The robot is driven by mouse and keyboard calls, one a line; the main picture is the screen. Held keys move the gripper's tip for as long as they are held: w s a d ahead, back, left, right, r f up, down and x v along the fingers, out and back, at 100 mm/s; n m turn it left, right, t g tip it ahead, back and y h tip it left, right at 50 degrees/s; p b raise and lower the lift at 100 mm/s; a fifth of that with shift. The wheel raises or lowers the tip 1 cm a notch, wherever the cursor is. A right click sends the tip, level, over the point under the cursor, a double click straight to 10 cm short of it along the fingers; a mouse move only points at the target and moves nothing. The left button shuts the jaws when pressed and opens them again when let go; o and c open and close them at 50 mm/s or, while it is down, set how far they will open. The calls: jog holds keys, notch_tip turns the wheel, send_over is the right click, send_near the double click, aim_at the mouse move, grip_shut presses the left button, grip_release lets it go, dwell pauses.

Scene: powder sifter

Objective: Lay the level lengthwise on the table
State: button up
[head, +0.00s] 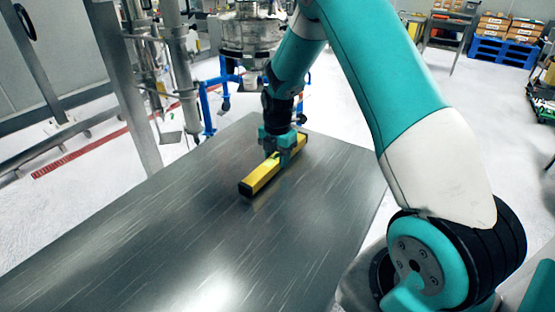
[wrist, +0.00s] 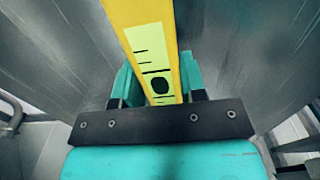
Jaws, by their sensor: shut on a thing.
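The level is a long yellow bar (head: 261,178) with black end caps, near the far end of the metal table (head: 185,225). My gripper (head: 283,155) is above it and shut on it near its middle. In the wrist view the level (wrist: 150,50) runs from the top edge down between the teal fingers of my gripper (wrist: 160,88), and a pale printed face with a dark round mark shows. The level looks about horizontal and roughly along the table's length. I cannot tell whether its underside touches the table.
The near and left parts of the table top are bare. A steel machine (head: 250,35) on a blue wheeled frame (head: 210,105) stands beyond the far edge. A steel post (head: 128,90) rises at the left edge. Boxes on a blue pallet (head: 500,50) are far at the right.

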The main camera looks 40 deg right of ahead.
aim_at(277, 156)
jog(key=shift+f, duration=0.7)
jog(key=o, duration=1)
jog(key=shift+f, duration=0.1)
jog(key=shift+o, duration=0.2)
notch_tip(277, 156, up, 12)
jog(key=shift+f+b, duration=0.2)
jog(key=shift+b, duration=0.65)
jog(key=s+a+r+m+y, duration=0.1)
jog(key=s+a+r+m, duration=0.25)
jog(key=a, duration=0.35)
jog(key=s+a+r+m+y, duration=0.1)
jog(key=s+a+r+m, duration=0.1)
jog(key=s+a+r, duration=0.3)
jog(key=s+a+m+y, duration=0.1)
jog(key=s+a+m, duration=0.3)
jog(key=s, duration=0.6)
jog(key=s+a+r+m+y, duration=0.1)
jog(key=s+a+m, duration=0.4)
jog(key=s+a, duration=0.3)
jog(key=shift+s+r, duration=0.25)
jog(key=shift+s, duration=0.6)
